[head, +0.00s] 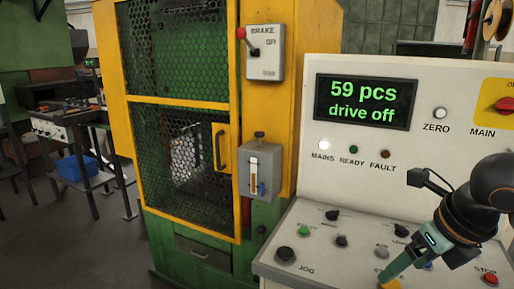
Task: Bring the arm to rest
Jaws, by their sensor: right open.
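My right arm comes in from the right edge in the head view, over the sloped desk of a white control console (315,236). My right gripper (390,279) points down and left, low over the front of the desk beside a partly hidden label. Its yellow finger shows near the bottom edge. The gripper is open and I see nothing held in it. I cannot tell whether its tip touches the desk. My left gripper is not in view.
The console display (362,102) reads "59 pcs drive off". The desk carries a black JOG button (285,254), a red STOP button (490,278) and several knobs. A red main switch (503,105) is at right.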

